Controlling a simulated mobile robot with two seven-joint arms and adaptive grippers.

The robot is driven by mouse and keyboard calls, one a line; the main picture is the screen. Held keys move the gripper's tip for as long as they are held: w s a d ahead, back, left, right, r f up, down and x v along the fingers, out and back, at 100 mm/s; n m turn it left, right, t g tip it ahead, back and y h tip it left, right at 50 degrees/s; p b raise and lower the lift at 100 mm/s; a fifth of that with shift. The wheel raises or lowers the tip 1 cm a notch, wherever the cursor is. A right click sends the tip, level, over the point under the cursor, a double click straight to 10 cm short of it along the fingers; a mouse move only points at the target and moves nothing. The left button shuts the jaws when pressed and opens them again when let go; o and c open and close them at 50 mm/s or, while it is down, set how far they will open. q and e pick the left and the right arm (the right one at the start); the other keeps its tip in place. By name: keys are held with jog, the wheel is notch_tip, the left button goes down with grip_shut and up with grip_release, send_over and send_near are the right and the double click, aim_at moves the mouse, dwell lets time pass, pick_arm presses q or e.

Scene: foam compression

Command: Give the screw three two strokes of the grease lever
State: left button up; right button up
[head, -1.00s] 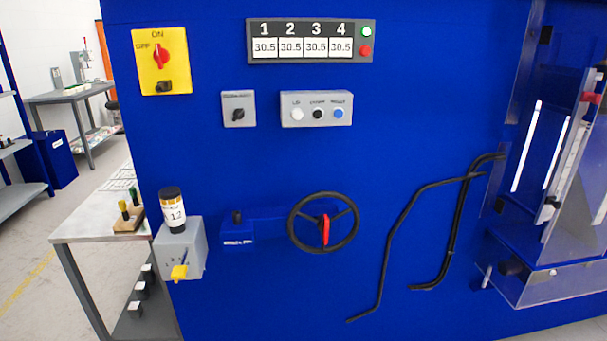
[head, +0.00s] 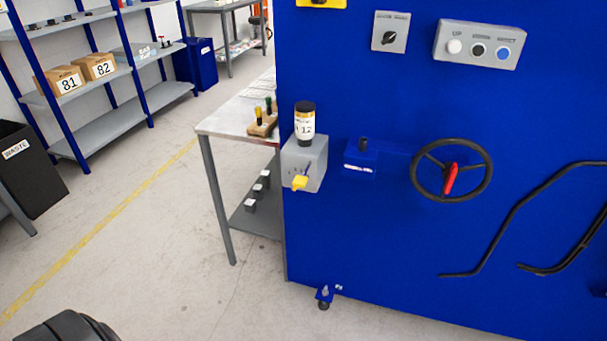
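A grey grease box (head: 310,158) is fixed to the left edge of the blue machine front. A dark cartridge with a white and orange label reading 12 (head: 305,122) stands upright on top of it. A yellow lever grip (head: 300,183) sticks out of the box's lower front, with small markings above it that I cannot read.
A black handwheel with a red handle (head: 451,178) and a small blue block (head: 361,157) are to the right of the box. A grey table (head: 226,121) stands behind left. Shelving (head: 88,140) and a waste bin (head: 32,168) are far left. The floor in front is clear.

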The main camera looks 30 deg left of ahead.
pick_arm(q)
grip_shut()
dwell(1.0)
